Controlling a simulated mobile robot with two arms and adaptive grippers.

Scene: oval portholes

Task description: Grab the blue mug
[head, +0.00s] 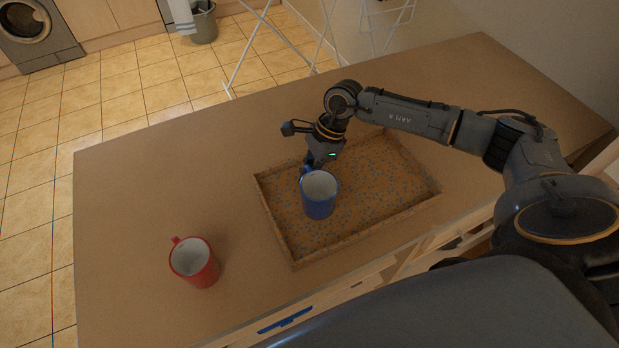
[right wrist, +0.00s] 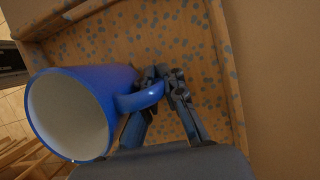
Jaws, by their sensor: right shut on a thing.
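The blue mug (head: 319,196) is upright in the head view, over the left part of a speckled tray. In the right wrist view the blue mug (right wrist: 85,108) shows its pale inside and its handle. My right gripper (head: 309,168) is at the mug's far side. In the right wrist view my right gripper (right wrist: 160,88) is shut on the mug's handle. I cannot tell whether the mug touches the tray floor. My left gripper is not in view.
The speckled tray (head: 381,203) has low walls and lies on the brown table (head: 130,185). A red mug (head: 195,262) stands on the table left of the tray. The table's left and far parts are clear. A white drying rack (head: 240,62) stands behind the table.

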